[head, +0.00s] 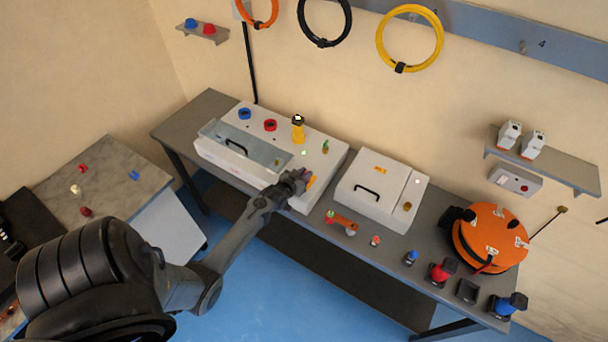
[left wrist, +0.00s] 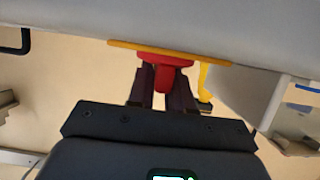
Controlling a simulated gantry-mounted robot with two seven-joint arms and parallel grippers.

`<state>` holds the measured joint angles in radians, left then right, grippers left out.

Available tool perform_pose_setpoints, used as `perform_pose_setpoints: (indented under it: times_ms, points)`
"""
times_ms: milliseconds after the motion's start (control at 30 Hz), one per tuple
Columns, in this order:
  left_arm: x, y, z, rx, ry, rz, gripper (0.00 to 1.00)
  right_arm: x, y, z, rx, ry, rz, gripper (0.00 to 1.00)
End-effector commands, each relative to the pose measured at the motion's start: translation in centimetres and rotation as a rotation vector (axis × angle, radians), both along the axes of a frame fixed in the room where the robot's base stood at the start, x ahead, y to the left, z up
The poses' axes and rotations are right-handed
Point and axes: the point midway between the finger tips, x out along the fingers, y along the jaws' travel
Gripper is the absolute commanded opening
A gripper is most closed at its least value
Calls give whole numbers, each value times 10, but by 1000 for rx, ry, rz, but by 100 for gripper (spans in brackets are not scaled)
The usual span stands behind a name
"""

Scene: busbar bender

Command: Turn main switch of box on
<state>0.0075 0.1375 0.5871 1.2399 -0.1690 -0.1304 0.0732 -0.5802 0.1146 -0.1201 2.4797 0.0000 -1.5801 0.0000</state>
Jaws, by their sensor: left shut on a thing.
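The busbar bender box (head: 320,160) is a long white box on the grey bench, with a clear lid on its left part. My left gripper (head: 300,180) is at the front right end of this box. In the left wrist view the main switch (left wrist: 166,60) is a red rotary handle on a yellow plate (left wrist: 125,44). The fingers of my left gripper (left wrist: 164,88) are shut on the red handle. In the head view the gripper hides most of the switch, and only some yellow shows beside it. My right gripper is not in view.
A second white box (head: 378,192) with a black handle stands close to the right. An orange-handled tool (head: 342,222) and a cable reel (head: 490,238) are farther right on the bench. Blue and red knobs and a yellow-black post (head: 298,128) top the box.

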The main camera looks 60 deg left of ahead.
Motion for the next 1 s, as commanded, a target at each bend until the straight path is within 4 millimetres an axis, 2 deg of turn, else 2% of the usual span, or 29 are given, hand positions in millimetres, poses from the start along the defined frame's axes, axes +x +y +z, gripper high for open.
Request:
perform_pose_setpoints:
  times_ms: [33,133,167,567,767,1000]
  points:
    - [0,0,-1,0,1,0,24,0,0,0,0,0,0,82]
    - [0,0,-1,0,1,0,40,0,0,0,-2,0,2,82]
    - [0,0,-1,0,1,0,40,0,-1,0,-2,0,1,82]
    - [-5,-2,1,1,1,1,40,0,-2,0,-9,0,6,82]
    - [-24,-11,10,0,2,1,40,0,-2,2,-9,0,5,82]
    - [-56,-27,24,0,2,0,40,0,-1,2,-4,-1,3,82]
